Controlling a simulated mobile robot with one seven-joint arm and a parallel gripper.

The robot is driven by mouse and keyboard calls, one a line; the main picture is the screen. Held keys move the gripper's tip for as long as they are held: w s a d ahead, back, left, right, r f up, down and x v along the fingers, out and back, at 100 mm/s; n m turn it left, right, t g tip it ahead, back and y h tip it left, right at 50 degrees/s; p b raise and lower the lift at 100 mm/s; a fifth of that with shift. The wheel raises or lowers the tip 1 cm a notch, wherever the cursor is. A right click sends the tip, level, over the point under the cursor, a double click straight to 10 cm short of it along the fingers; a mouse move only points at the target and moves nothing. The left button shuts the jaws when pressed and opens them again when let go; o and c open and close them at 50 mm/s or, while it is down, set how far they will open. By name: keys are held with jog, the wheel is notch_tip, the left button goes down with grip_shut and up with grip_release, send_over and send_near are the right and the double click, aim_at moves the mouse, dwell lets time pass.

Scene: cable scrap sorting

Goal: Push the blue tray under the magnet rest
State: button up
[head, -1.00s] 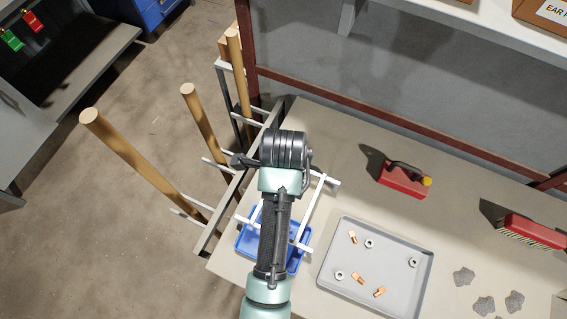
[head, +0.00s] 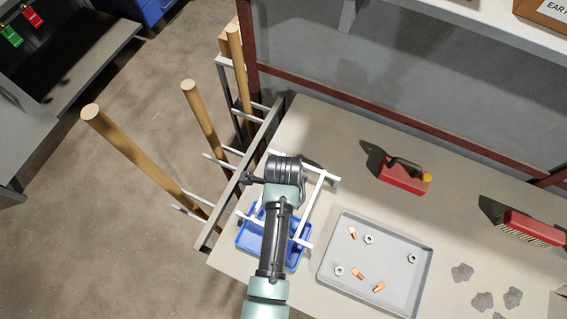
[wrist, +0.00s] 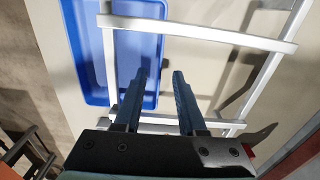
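The blue tray (head: 296,258) lies on the bench near its left front edge, partly hidden by my arm. It also shows in the wrist view (wrist: 83,60). The magnet rest (head: 322,205), a raised frame of white bars, stands over the bench. Part of the tray lies beneath its near bars and part sticks out. In the wrist view the rest's bars (wrist: 200,31) cross over the tray. My gripper (wrist: 159,75) points down with a gap between its fingers and nothing between them. The left finger overlaps the tray, the right one is just past its edge. Contact cannot be told.
A grey tray (head: 326,270) with copper pieces and nuts lies right of the rest. A red magnet-like block (head: 402,178) and a red brush (head: 532,229) are farther right, with several grey scraps (head: 462,272). Wooden handles (head: 140,157) stand in a rack beside the bench's left edge.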

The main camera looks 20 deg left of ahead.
jog(key=shift+f, duration=1.65)
jog(key=shift+c, duration=0.3)
grip_shut()
